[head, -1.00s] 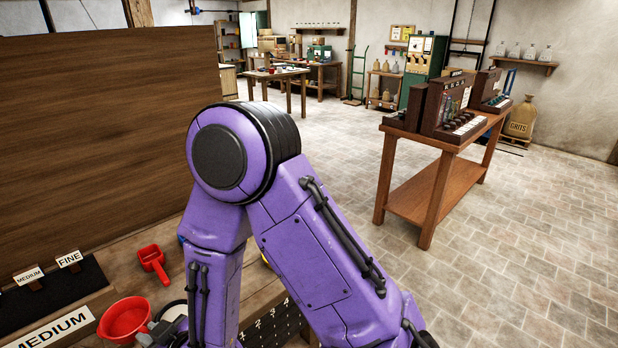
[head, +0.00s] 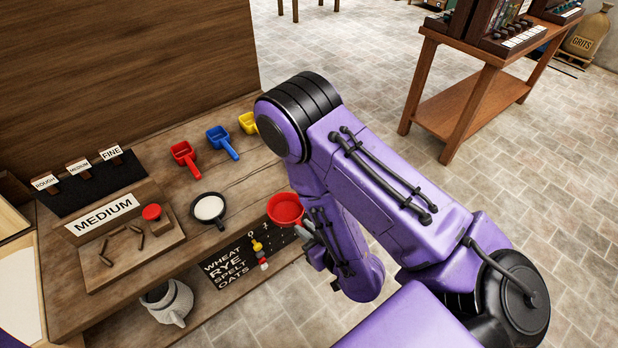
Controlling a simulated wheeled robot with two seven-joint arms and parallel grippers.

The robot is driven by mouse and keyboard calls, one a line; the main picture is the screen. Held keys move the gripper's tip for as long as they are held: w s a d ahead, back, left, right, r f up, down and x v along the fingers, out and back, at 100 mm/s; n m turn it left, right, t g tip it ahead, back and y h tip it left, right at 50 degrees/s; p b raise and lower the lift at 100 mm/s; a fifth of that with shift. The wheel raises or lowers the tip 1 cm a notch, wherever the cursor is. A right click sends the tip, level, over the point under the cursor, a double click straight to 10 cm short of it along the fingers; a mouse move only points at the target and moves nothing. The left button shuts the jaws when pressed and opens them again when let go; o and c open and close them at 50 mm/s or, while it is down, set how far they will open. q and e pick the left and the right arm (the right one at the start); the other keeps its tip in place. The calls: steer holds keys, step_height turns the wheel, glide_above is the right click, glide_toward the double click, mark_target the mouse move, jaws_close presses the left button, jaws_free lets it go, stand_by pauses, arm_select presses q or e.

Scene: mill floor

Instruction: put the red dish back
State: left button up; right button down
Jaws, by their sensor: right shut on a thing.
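The red dish (head: 286,208) is a round, shallow bowl, held level at the front edge of the wooden bench (head: 150,246), right of a black-rimmed pan. My right gripper (head: 309,228) is shut on the dish at its right side; my purple forearm partly hides the fingers. The dish appears to be in the air, but its exact height over the bench edge is hard to tell. My left gripper is not in view.
A white-filled pan (head: 209,208), red scoop (head: 184,158), blue scoop (head: 221,141) and yellow scoop (head: 248,122) are on the bench. The MEDIUM block (head: 104,214) stands left.

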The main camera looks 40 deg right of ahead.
steer(key=b, duration=0.9)
glide_toward(277, 197)
steer(key=w+f, duration=0.3)
steer(key=f, duration=0.1)
steer(key=shift+w, duration=0.35)
steer(key=w, duration=0.5)
steer(key=w+f, duration=0.1)
steer(key=w, duration=0.2)
steer(key=shift+w+a, duration=0.1)
steer(key=shift+a, duration=0.1)
steer(key=shift+f+b, duration=0.35)
steer(key=shift+f, duration=0.2)
steer(key=c, duration=1)
jaws_free()
steer(key=shift+c, duration=0.2)
